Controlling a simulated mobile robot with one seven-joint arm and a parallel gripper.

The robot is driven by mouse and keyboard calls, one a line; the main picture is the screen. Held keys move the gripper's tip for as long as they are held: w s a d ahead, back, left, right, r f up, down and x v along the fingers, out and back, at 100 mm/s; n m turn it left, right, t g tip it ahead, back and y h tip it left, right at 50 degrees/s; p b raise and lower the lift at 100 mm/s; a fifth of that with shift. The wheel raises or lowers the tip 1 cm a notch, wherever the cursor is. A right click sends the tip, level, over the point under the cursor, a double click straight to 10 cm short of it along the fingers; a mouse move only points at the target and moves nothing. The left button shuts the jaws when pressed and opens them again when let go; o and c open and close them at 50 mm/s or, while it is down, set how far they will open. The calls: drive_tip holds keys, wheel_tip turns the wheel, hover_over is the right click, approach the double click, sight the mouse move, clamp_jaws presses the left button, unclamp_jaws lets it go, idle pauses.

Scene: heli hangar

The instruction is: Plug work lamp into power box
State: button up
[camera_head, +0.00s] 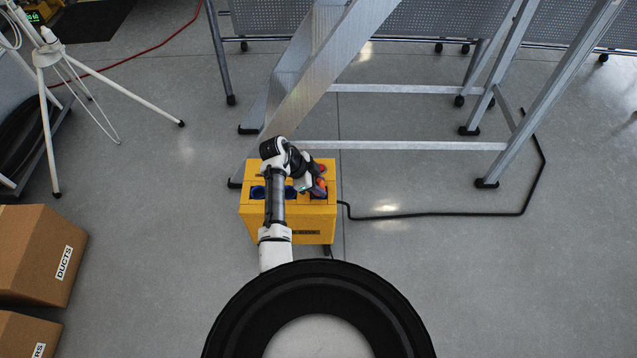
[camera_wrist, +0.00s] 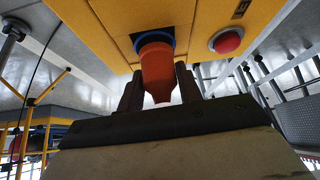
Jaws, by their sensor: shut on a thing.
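The yellow power box (camera_head: 312,222) stands on the floor in front of me, with blue sockets (camera_head: 257,192) along its top and a red button (camera_head: 322,168). My gripper (camera_head: 317,187) is over the right end of the socket row, shut on an orange plug (camera_wrist: 160,72). In the wrist view the plug sits between both fingers (camera_wrist: 160,85), and its far end meets the blue ring of a socket (camera_wrist: 147,36), beside the red button (camera_wrist: 228,41). The plug looks lined up with that socket; I cannot tell how deep it sits. The plug's cable is not visible.
A metal ladder (camera_head: 300,75) stands just behind the box. A black cable (camera_head: 440,214) runs from the box to the right. A white tripod stand (camera_head: 45,100) is at the left, cardboard boxes (camera_head: 35,250) at lower left.

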drive_tip(key=shift+f, duration=0.25)
drive_tip(key=o, duration=1.6)
drive_tip(key=shift+c, duration=0.2)
drive_tip(key=shift+r, duration=0.15)
drive_tip(key=shift+r+p, duration=4.3)
drive_tip(key=shift+r, duration=1.15)
